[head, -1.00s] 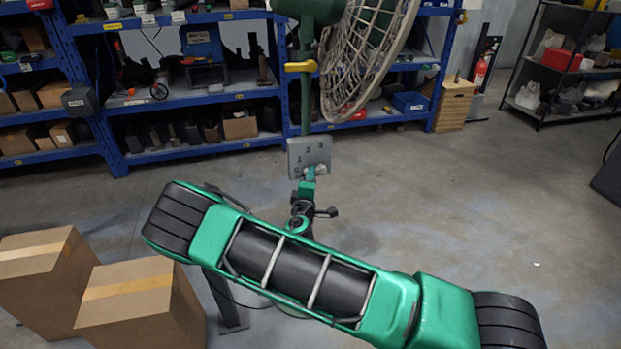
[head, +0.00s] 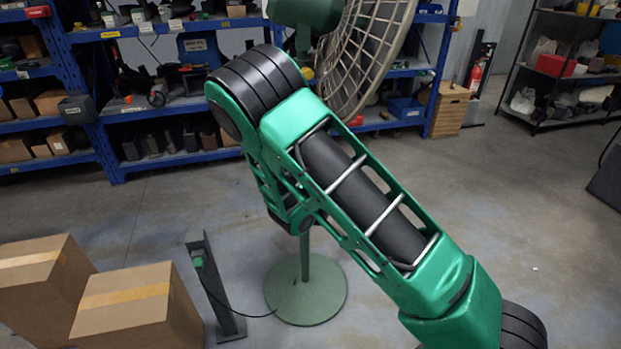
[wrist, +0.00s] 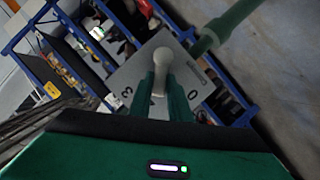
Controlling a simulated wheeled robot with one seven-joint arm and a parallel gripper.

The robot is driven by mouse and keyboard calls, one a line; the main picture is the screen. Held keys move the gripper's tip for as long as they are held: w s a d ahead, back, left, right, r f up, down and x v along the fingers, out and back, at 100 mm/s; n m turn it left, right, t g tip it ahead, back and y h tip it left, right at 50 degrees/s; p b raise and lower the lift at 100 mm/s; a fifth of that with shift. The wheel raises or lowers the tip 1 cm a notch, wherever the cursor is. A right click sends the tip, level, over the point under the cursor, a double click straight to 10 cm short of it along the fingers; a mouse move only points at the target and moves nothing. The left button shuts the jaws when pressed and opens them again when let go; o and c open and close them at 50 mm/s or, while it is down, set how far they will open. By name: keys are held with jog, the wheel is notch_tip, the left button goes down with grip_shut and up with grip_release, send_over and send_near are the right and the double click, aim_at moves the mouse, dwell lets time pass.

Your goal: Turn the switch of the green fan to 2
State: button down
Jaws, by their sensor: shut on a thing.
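The green fan shows in the head view, with its motor housing (head: 306,12), wire cage (head: 372,50) and round base (head: 306,292). My green arm hides its switch box there. In the wrist view the grey switch panel (wrist: 128,75) is tilted, with a 3 and a 0 readable. The pale switch knob (wrist: 162,54) stands up from it. My gripper (wrist: 162,78) is shut on the knob, its two green fingers close together on it. The marks behind the fingers are hidden, so I cannot tell which number the knob points to.
Two cardboard boxes (head: 130,300) stand at the lower left, beside a dark floor stand (head: 215,290) with a cable running to the fan base. Blue shelves (head: 170,115) line the back. A dark rack (head: 560,70) stands at right. Floor at right is open.

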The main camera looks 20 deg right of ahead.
jog(key=shift+s+d+m+y, duration=0.1)
jog(key=shift+d+m+y, duration=0.15)
jog(key=shift+m+y, duration=0.25)
jog(key=shift+g, duration=0.3)
jog(key=c, duration=1.6)
grip_release()
jog(key=shift+c, duration=0.2)
jog(key=shift+r, duration=0.1)
jog(key=v, duration=1)
jog(key=shift+s, duration=0.3)
